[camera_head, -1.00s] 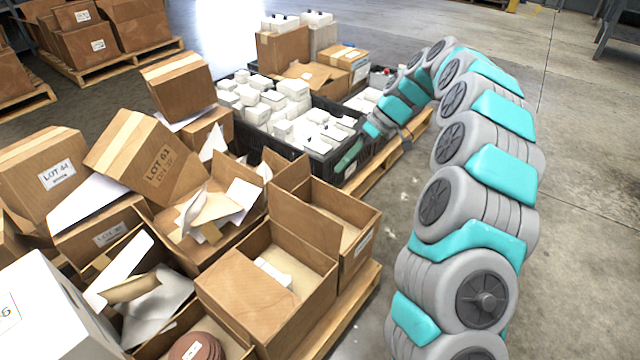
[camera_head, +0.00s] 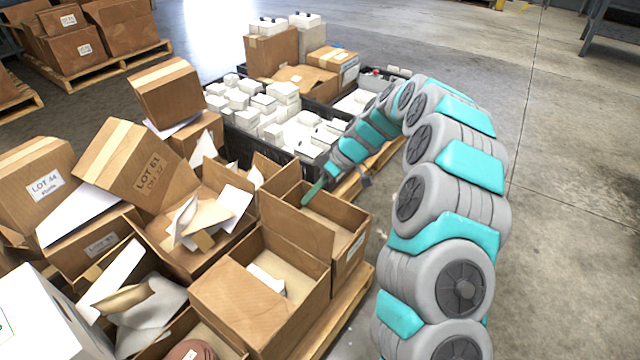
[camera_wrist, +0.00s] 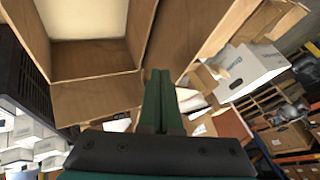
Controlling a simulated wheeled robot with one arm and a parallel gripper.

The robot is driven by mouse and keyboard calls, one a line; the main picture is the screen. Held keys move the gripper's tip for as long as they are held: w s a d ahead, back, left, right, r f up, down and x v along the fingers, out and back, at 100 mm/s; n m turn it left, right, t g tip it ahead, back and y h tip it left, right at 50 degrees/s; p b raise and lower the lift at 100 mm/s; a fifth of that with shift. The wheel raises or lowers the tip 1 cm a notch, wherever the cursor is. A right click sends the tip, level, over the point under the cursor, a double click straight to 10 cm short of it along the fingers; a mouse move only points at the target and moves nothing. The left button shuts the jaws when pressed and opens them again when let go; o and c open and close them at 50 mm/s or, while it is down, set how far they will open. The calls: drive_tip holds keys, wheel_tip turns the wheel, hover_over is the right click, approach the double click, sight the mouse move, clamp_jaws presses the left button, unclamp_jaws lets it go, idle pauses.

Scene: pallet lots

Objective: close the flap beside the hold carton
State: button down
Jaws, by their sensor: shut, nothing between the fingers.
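Two open cartons stand at the pallet's right side: a near carton (camera_head: 297,325) with a small white item inside, and a far carton (camera_head: 357,222) with a white label on its side. A brown flap (camera_head: 296,225) stands up between them. No readable word marks either as the hold carton. My gripper (camera_head: 308,198) is shut and empty at the far carton's back left, its tip close to the rim; contact is unclear. In the wrist view, my gripper's green fingers (camera_wrist: 160,74) lie together beside an open carton (camera_wrist: 92,62) and a brown panel (camera_wrist: 193,32).
A leaning LOT 61 carton (camera_head: 135,170) and a paper-filled carton (camera_head: 160,245) crowd the left. A black crate (camera_head: 235,150) of white boxes is behind. Clear concrete floor (camera_head: 570,240) lies right of my arm.

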drive_tip(key=shift+s+a+r, duration=0.1)
drive_tip(key=shift+s+a, duration=0.55)
drive_tip(key=shift+s, duration=0.15)
